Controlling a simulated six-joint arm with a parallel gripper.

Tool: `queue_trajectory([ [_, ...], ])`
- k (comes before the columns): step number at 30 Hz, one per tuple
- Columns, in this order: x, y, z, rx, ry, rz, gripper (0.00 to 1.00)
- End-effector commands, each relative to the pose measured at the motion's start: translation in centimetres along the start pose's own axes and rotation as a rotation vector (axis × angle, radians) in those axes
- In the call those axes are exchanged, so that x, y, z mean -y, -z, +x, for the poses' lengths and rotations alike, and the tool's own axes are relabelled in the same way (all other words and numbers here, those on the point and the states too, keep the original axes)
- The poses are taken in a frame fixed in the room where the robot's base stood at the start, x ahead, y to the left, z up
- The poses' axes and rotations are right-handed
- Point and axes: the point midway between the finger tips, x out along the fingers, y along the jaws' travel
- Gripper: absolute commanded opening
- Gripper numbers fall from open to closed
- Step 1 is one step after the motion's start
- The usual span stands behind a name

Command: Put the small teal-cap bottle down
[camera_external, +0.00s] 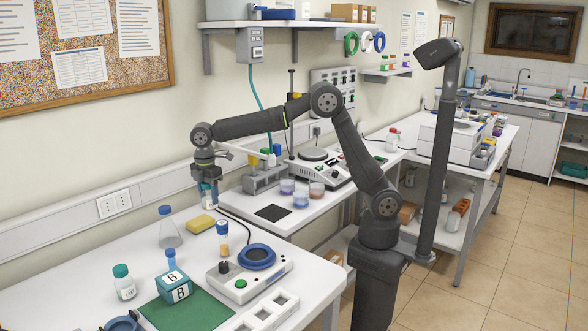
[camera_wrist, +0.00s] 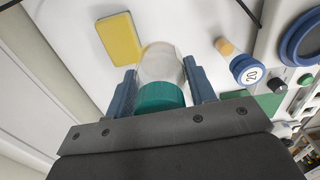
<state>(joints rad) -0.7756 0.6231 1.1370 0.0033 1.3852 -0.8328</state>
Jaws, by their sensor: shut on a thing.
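The small teal-cap bottle (camera_wrist: 160,97) is between the two blue fingers of my gripper (camera_wrist: 160,92) in the wrist view. Its teal cap is nearest the wrist, and a pale, clear round shape shows beyond it. In the external view my gripper (camera_external: 209,190) points down, above the back of the left bench. The held bottle is small and partly hidden by the fingers there. My gripper is shut on it, and it appears to be clear of the bench top.
A clear blue-cap flask (camera_external: 169,232), a yellow sponge (camera_external: 201,223) and an orange blue-cap vial (camera_external: 222,240) stand nearby. Another teal-cap bottle (camera_external: 124,284), a teal box marked B (camera_external: 173,286), a green mat (camera_external: 190,312) and a blue-ringed device (camera_external: 246,272) are nearer the front.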

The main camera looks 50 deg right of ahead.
Motion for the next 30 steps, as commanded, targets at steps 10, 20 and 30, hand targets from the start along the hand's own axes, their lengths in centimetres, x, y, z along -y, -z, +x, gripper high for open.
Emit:
queue_trajectory([
  [10, -2.1, -7.5, -4.9, -0.005, -0.006, 0.148, 0.22],
  [20, -1.8, -22.5, -13.1, -0.005, -0.005, 0.442, 0.22],
  [30, -2.1, -33.0, -13.2, -0.003, 0.000, 0.762, 0.22],
])
